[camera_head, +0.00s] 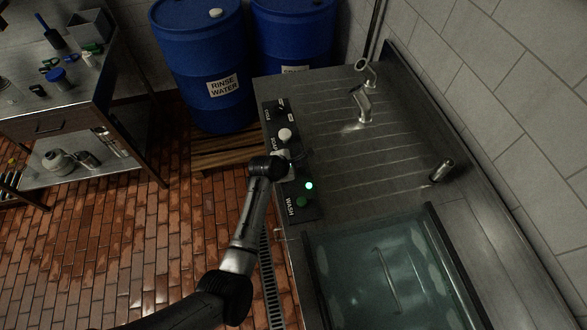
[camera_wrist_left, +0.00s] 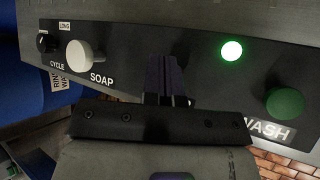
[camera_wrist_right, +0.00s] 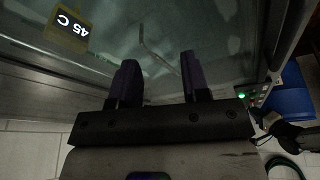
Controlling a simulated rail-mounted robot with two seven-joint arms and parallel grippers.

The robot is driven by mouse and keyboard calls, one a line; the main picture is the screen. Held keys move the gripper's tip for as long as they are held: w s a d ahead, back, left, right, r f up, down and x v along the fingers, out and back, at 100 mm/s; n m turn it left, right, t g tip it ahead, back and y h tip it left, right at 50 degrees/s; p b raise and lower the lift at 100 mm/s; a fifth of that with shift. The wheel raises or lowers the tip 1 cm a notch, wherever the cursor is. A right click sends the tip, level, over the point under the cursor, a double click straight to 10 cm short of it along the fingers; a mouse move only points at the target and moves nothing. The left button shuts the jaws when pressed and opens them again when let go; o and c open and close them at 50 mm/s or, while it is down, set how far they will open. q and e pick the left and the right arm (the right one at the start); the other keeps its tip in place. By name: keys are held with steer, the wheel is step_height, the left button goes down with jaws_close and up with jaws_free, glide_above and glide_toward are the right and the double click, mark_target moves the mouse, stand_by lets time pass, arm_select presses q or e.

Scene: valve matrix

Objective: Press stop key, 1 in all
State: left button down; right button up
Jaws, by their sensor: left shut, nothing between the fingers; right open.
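The black control panel (camera_head: 291,215) runs along the sink counter's left edge. It carries a green WASH button (camera_head: 301,201), a lit green lamp (camera_head: 309,186), a white SOAP knob (camera_head: 285,135) and a small CYCLE knob (camera_wrist_left: 43,43). No key marked stop is visible; my left gripper hides part of the panel. My left gripper (camera_head: 296,161) is shut and empty over the panel. In the left wrist view its fingers (camera_wrist_left: 166,78) overlap the panel between the SOAP knob and lamp; contact cannot be told. My right gripper (camera_wrist_right: 158,78) is open and empty above the water basin.
The water-filled basin (camera_head: 315,262) lies below the panel in the picture. A tap (camera_head: 362,103) stands on the ribbed drainboard. Blue drums (camera_head: 203,70) stand on a wooden pallet behind. A cluttered metal bench (camera_head: 25,120) is at left. A 45 C display (camera_wrist_right: 68,28) is near the basin.

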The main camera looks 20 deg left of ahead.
steer(key=shift+a, duration=0.15)
arm_select(q)
steer(key=shift+f, duration=0.4)
arm_select(e)
steer(key=shift+r, duration=0.15)
arm_select(q)
steer(key=shift+f, duration=0.15)
stand_by(0.5)
steer(key=shift+f, duration=0.45)
stand_by(0.5)
steer(key=shift+r, duration=0.1)
steer(key=shift+r+p, duration=0.7)
steer(key=shift+p, duration=0.3)
steer(key=shift+r, duration=0.15)
arm_select(e)
step_height(320, 180, up, 2)
steer(key=shift+r, duration=0.1)
arm_select(q)
steer(key=shift+r+p, duration=0.1)
steer(key=shift+p, duration=0.25)
